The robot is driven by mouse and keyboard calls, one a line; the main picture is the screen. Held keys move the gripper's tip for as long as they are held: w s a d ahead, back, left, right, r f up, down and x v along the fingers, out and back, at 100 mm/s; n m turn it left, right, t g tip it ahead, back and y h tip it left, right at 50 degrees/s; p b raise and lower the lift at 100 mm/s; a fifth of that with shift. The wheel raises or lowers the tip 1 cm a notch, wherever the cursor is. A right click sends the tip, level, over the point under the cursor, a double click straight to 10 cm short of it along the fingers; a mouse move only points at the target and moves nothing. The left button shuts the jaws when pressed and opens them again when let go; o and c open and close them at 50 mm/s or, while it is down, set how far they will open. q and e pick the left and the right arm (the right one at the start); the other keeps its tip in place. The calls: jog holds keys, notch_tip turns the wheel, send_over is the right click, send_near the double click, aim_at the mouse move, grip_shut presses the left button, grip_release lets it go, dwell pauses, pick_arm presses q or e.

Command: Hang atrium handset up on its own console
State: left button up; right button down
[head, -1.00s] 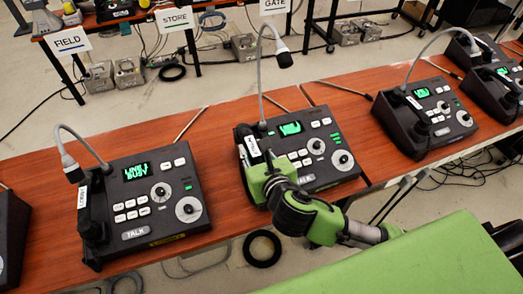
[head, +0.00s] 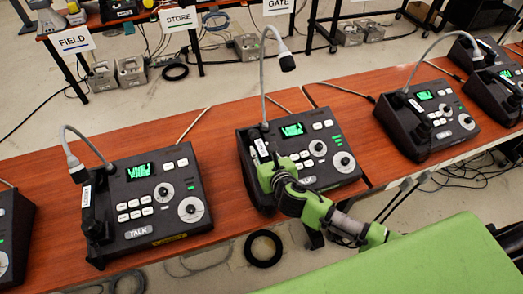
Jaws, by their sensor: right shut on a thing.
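The middle console (head: 331,167) is a black desk unit with a green-lit screen, white keys, round dials and a gooseneck microphone. A black handset with a white label (head: 261,149) is at its left side, over the cradle area; the label is too small to read. My right gripper (head: 268,172) is shut on this handset and hides its lower part. I cannot tell whether the handset is seated in the cradle or just above it. My left gripper is not in view.
The left console (head: 150,203) has its own labelled handset (head: 92,215) lying in its cradle. Another console (head: 433,117) stands to the right with its handset. All stand on red-brown tables (head: 215,150). The middle console's gooseneck microphone (head: 286,62) rises behind my right gripper.

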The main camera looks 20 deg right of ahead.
jog(key=shift+f, duration=0.1)
jog(key=c, duration=1.7)
grip_release()
jog(key=shift+s, duration=0.1)
jog(key=b+v, duration=0.1)
jog(key=v, duration=1.1)
jog(key=shift+d+r, duration=0.1)
jog(key=shift+r, duration=0.1)
